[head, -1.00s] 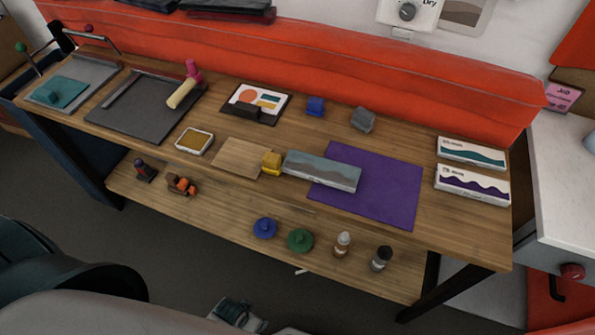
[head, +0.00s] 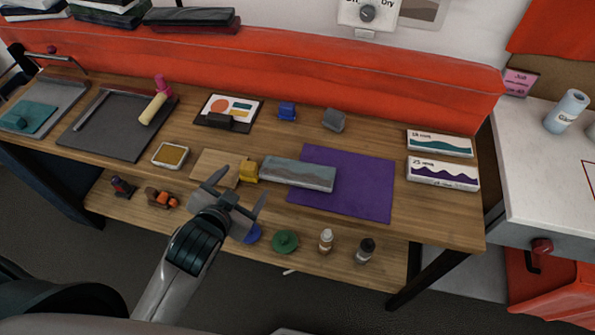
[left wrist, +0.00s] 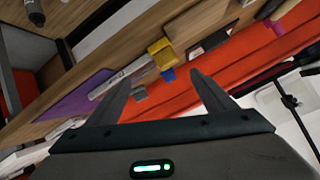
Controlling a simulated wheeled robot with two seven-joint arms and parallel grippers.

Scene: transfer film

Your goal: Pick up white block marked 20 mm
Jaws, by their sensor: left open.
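Two white blocks lie at the right end of the bench: one with a teal wave (head: 440,145) and one with a purple wave (head: 443,174). A similar block with a grey wave (head: 298,175) lies mid-bench, partly over a purple mat (head: 350,204). It also shows in the left wrist view (left wrist: 120,81). The size marks are too small to read surely, so I cannot tell which is 20 mm. My left gripper (head: 240,188) is open and empty, in front of the bench and left of the grey-wave block. My right gripper is not in view.
A yellow block (head: 249,170) and wooden board (head: 213,168) lie beside the grey-wave block's left end. Blue (head: 287,111) and grey (head: 334,119) pieces stand behind. Bottles (head: 326,240) and a green knob (head: 285,241) are on the lower shelf. A red padded bar (head: 300,80) runs behind.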

